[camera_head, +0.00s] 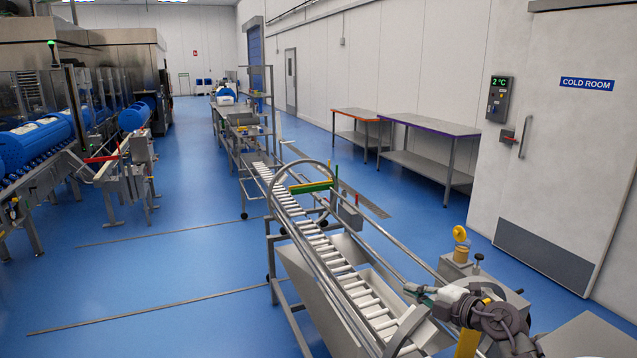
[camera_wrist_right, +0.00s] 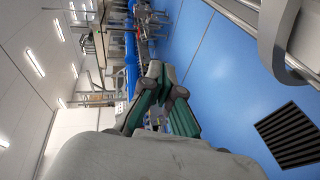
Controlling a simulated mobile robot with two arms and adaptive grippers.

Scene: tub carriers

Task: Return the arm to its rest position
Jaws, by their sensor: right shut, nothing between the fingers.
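My right arm (camera_head: 488,315) comes in at the lower right of the head view, beside the near end of the roller conveyor. My right gripper (camera_head: 412,289) points left at the conveyor's right rail. It is shut and empty, and I cannot tell how far it is from the rail. In the right wrist view the dark green fingers (camera_wrist_right: 157,92) stand in the middle, with the grey wrist housing filling the bottom. My left arm and left gripper are not in view.
The roller conveyor (camera_head: 318,243) runs away from me with a hoop over it. A yellow-knobbed post (camera_head: 460,236) stands close to my right arm. Two benches (camera_head: 430,124) and the cold room door (camera_head: 560,140) are at the right.

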